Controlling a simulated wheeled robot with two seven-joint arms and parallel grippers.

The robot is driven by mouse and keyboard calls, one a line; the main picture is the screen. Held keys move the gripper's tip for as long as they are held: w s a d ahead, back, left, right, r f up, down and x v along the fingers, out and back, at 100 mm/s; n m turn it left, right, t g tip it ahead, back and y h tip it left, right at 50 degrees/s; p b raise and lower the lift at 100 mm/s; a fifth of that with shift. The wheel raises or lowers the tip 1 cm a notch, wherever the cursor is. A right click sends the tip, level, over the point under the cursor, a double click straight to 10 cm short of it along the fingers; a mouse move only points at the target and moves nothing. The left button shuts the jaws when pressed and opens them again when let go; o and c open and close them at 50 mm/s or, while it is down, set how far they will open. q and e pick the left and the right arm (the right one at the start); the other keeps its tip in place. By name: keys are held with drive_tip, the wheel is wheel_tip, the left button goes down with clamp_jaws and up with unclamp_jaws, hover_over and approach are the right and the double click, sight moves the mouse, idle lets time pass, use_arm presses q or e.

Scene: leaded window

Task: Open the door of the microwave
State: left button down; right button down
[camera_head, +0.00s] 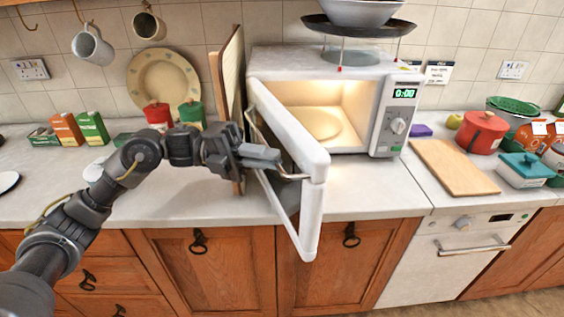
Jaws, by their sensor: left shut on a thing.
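The white microwave (385,112) stands at the back of the counter with its lit inside and turntable showing. Its door (312,190) is swung wide open toward me, hinged at the left, and its lower part reaches out past the counter's front edge. The fingertips are small in view and partly hidden by the door frame. My right gripper is not in view.
A wooden board (231,90) stands upright left of the microwave, close behind my left gripper. A scale with a grey bowl (362,12) sits on top of the microwave. A cutting board (452,167) and red pot (481,131) are to the right. The front left counter is mostly clear.

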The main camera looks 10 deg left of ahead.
use_arm(q)
drive_tip(key=shift+s+a+g, duration=0.2)
drive_tip(key=shift+a+g, duration=0.1)
drive_tip(key=shift+a, duration=0.2)
drive_tip(key=c, duration=1.5)
unclamp_jaws()
